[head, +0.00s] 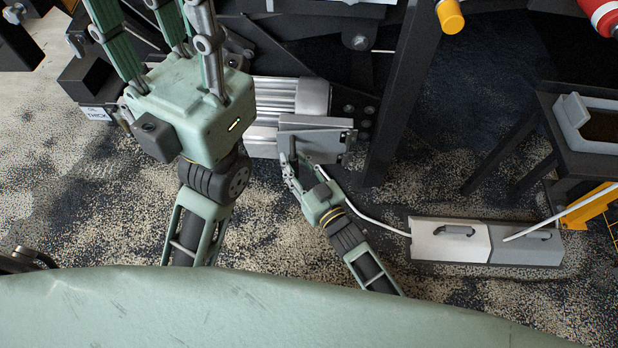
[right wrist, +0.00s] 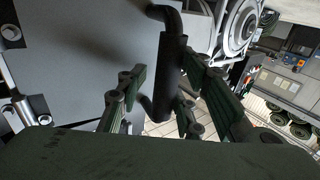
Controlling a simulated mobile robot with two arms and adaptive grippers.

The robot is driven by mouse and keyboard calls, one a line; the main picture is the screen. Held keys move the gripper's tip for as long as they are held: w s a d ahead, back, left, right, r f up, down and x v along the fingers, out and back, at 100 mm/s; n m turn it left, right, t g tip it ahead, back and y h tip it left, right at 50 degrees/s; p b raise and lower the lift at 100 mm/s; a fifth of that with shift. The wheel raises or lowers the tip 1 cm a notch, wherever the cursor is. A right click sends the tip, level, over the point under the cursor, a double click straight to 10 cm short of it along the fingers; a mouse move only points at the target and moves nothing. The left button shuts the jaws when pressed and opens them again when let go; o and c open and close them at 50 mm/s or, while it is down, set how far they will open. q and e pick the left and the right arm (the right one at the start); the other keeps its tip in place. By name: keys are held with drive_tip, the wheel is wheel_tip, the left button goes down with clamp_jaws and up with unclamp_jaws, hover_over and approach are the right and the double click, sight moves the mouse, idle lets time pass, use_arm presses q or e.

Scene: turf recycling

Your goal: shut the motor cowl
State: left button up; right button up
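The motor (head: 290,95) is a ribbed silver housing at upper middle in the head view. Its cowl (head: 325,128) is a flat grey plate at the motor's lower side, standing out from it; how far it is swung is unclear. The plate fills the left of the right wrist view (right wrist: 85,55). Its dark bar handle (right wrist: 168,75) is between the fingers of my right gripper (right wrist: 165,85), with a visible gap on the left side. My right gripper is at the plate's lower left in the head view (head: 290,170). My left gripper (head: 165,35) has its fingers spread, tips cut off.
A dark frame post (head: 400,95) stands right of the motor. A low grey box (head: 455,240) with two handled lids lies on the carpet, with a white cable leading to it. A dark stand (head: 545,140) holds a white tray (head: 600,140) at right.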

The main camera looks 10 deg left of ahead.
drive_tip(key=v, duration=1)
drive_tip(key=shift+s+d, duration=0.2)
